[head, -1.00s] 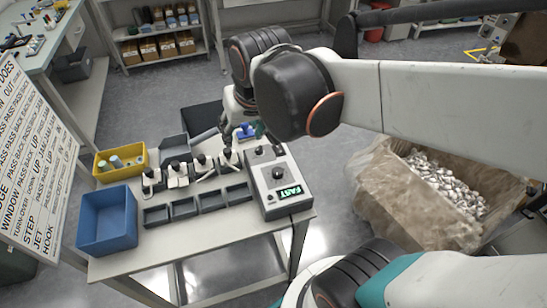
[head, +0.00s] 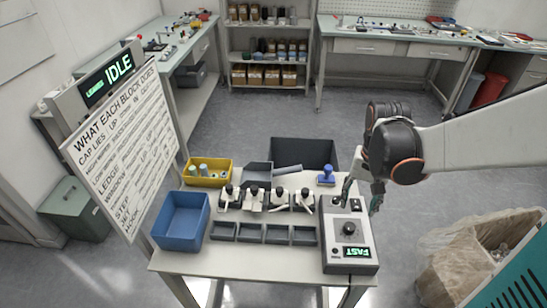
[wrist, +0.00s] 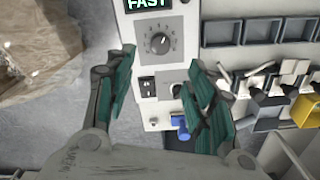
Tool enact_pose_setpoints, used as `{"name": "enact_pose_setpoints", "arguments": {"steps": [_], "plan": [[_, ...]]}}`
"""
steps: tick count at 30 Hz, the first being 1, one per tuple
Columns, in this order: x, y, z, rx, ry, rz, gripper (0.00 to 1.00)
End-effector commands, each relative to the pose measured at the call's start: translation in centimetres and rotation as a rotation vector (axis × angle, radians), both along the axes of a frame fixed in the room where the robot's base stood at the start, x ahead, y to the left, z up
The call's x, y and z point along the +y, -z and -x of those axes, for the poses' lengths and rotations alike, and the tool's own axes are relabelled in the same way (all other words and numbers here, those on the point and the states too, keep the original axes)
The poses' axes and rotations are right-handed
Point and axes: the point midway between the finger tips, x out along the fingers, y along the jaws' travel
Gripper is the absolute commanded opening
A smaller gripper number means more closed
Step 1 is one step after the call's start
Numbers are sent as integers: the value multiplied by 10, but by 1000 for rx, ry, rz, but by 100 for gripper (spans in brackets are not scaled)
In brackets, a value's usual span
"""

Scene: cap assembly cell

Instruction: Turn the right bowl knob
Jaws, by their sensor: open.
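A grey control box (head: 347,257) stands at the right end of the table, its green display (head: 357,252) reading FAST. A large dark dial knob (head: 349,229) sits mid-panel; it also shows in the wrist view (wrist: 157,43) with marks around it. A smaller knob (head: 336,201) and a black switch (wrist: 147,87) sit at the panel's far end. No label tells which is the right bowl knob. My gripper (head: 361,197) is open and empty above the far end of the box. In the wrist view its green fingers (wrist: 162,60) straddle the panel, and one partly covers the smaller knob.
A blue stamp-like piece (head: 326,175) stands behind the box. Several fixtures with levers (head: 278,199) and grey trays (head: 250,233) lie left of it. Blue (head: 181,222) and yellow (head: 208,173) bins stand further left. A sign screen (head: 107,77) reads IDLE.

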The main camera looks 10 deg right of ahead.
Motion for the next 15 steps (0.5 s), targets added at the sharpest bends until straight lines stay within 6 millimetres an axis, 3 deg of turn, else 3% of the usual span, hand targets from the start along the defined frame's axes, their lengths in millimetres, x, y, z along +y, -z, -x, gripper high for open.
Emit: {"name": "enact_pose_setpoints", "arguments": {"steps": [1, 6, 15], "plan": [[0, 14, -1, 0, 0, 0, 50], [0, 49, -1, -1, -1, 1, 50], [0, 96, -1, -1, -1, 1, 50]]}}
